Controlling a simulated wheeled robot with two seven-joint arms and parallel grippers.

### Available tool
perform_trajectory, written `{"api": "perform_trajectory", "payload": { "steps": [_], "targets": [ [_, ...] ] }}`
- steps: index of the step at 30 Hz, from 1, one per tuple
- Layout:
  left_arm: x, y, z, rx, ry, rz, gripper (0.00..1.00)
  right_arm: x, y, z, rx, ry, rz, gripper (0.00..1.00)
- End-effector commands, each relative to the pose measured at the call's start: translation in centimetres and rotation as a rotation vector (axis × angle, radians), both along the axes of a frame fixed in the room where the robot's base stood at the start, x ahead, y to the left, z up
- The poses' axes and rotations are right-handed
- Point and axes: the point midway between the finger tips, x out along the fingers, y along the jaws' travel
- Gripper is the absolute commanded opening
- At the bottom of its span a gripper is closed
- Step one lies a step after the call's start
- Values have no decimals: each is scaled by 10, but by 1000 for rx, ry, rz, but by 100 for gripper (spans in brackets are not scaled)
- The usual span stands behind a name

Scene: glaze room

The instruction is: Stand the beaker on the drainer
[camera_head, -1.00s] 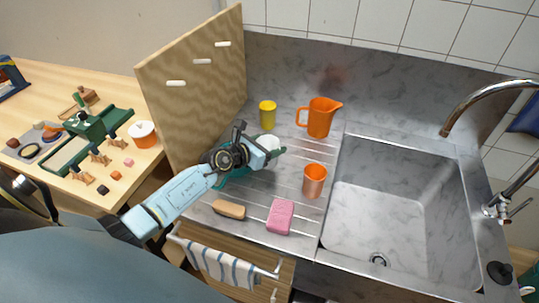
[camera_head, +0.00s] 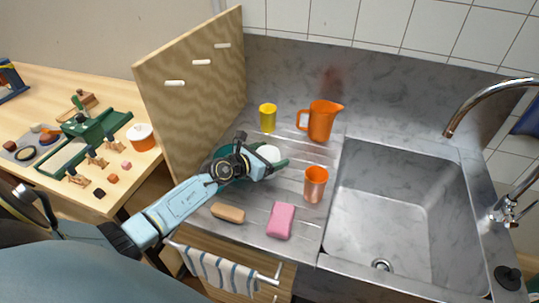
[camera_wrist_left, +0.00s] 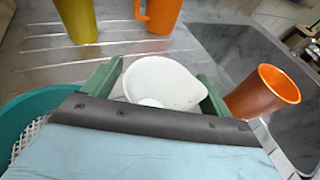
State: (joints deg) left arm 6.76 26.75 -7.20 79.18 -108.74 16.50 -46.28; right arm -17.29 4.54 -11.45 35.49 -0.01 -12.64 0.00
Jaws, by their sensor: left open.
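A white beaker (camera_wrist_left: 160,82) with a pouring lip is between the two green fingers of my left gripper (camera_wrist_left: 157,92) in the left wrist view. The fingers are open, one on each side of it. In the head view the white beaker (camera_head: 268,152) is partly hidden by my left gripper (camera_head: 264,161). It is over or on the grooved steel drainer (camera_head: 263,215); its base is hidden, so I cannot tell whether it touches. My right gripper is not in view.
A teal bowl (camera_wrist_left: 30,118) is close on the left. A copper cup (camera_head: 315,185), orange jug (camera_head: 321,121), yellow cup (camera_head: 267,118), pink sponge (camera_head: 281,221) and tan brush (camera_head: 228,212) surround the gripper. The sink basin (camera_head: 390,215) lies right; a pegged board (camera_head: 195,100) stands left.

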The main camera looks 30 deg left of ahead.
Motion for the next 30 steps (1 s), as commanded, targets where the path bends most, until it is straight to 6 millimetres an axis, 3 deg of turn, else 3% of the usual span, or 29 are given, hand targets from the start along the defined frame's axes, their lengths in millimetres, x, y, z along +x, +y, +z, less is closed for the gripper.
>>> {"api": "perform_trajectory", "payload": {
  "steps": [7,21,30],
  "targets": [
    [-6,1,6,1,2,0,84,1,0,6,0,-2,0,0],
    [-87,20,32,1,3,-2,84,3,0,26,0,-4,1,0],
    [-110,26,40,-1,0,0,84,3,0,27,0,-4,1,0]
  ]
}}
